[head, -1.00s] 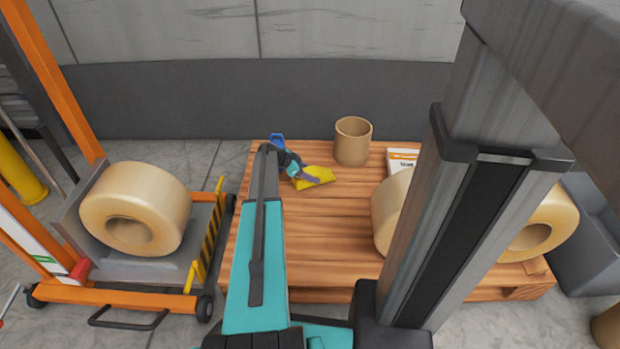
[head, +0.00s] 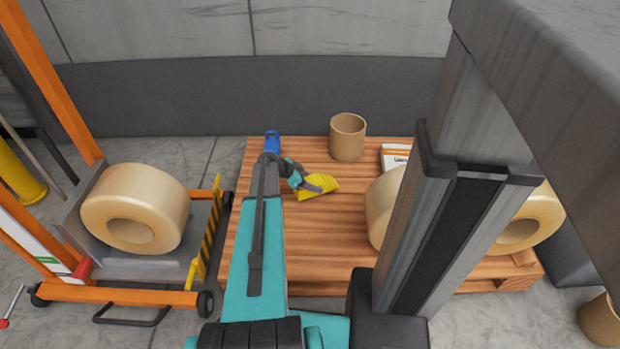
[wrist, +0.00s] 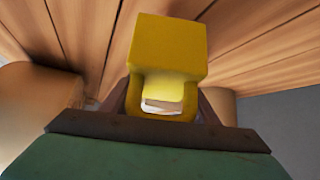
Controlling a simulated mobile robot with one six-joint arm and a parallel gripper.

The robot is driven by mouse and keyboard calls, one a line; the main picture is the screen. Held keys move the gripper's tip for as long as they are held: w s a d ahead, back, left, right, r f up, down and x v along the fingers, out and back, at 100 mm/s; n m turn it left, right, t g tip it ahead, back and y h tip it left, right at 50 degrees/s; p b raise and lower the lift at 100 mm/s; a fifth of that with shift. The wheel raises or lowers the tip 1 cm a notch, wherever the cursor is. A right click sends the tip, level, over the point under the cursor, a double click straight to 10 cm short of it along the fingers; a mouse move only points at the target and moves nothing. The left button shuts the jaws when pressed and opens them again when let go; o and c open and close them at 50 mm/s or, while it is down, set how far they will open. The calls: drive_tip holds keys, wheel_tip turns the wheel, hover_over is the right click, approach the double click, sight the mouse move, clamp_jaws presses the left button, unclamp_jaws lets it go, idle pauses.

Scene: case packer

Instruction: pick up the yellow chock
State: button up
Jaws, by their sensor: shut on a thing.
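The yellow chock (head: 322,187) is in my gripper (head: 316,186) over the wooden pallet (head: 330,262). In the wrist view the chock (wrist: 168,50) fills the upper middle, with the dark fingers of my gripper (wrist: 165,108) on either side of it. The fingers are shut on the chock and hide part of its sides. Pallet boards show behind it. I cannot tell exactly how much gap lies between the chock and the boards.
A cardboard tube (head: 347,140) stands upright behind the chock. A blue object (head: 272,143) is at the pallet's back left. Large tape rolls lie at right, partly behind my column. An orange lift truck (head: 150,294) carrying another roll (head: 160,205) stands at left.

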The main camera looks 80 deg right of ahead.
drive_tip(key=shift+s+a+r+p, duration=0.15)
drive_tip(key=shift+s+a, duration=0.2)
drive_tip(key=shift+a, duration=0.45)
drive_tip(key=shift+s+a+r+p, duration=0.15)
drive_tip(key=shift+s+a, duration=0.2)
drive_tip(key=shift+a, duration=0.4)
drive_tip(key=shift+s+a+p, duration=0.15)
drive_tip(key=shift+s+a, duration=0.2)
drive_tip(key=shift+a, duration=0.45)
drive_tip(key=shift+w, duration=0.15)
